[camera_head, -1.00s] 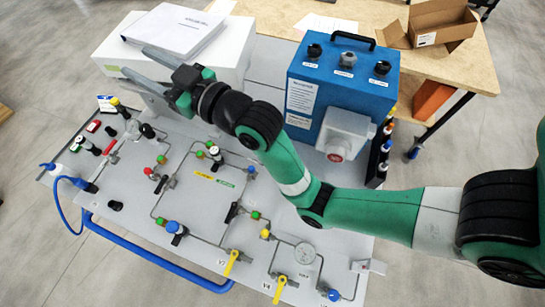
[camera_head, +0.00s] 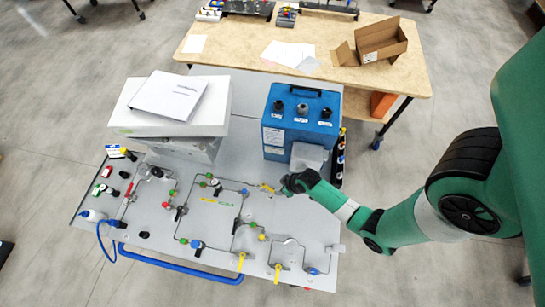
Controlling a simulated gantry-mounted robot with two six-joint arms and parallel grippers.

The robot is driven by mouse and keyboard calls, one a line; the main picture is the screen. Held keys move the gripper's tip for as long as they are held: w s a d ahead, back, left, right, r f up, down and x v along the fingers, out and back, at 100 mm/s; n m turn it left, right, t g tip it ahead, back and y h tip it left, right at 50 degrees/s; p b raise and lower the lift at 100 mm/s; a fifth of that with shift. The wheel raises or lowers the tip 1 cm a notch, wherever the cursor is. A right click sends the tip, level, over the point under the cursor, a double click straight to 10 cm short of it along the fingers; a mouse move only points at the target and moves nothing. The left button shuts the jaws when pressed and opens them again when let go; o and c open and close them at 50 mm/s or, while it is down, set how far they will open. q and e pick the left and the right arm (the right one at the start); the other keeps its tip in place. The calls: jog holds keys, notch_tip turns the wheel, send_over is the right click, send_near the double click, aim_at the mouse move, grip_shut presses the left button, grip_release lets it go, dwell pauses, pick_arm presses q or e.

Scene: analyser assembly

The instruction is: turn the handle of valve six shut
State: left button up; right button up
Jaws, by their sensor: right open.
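The grey valve panel (camera_head: 160,235) carries thin metal pipes and several valves. Two yellow valve handles, a left one (camera_head: 241,262) and a right one (camera_head: 277,272), point down at its front edge. A black handle (camera_head: 236,226) and another black handle (camera_head: 180,213) sit further in, and a red handle (camera_head: 128,189) is at the left. The labels are too small to read, so I cannot tell which is valve six. My right gripper (camera_head: 268,188) is open over the panel's right part, in front of the blue box, its fingers pointing left. My left gripper is not in view.
A blue box (camera_head: 278,135) with knobs stands behind the panel, right of a white case (camera_head: 205,125) with papers. A blue rail (camera_head: 180,262) runs along the front. A wooden table (camera_head: 240,40) holding an open carton (camera_head: 382,42) stands at the back.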

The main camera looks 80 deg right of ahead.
aim_at(271, 190)
jog(key=b+x, duration=0.8)
jog(key=x, duration=0.2)
jog(key=shift+w+f, duration=0.1)
jog(key=shift+f, duration=0.15)
jog(key=shift+w+d+f+b, duration=0.1)
jog(key=shift+w+f+b, duration=0.1)
jog(key=shift+f+b, duration=0.15)
grip_shut()
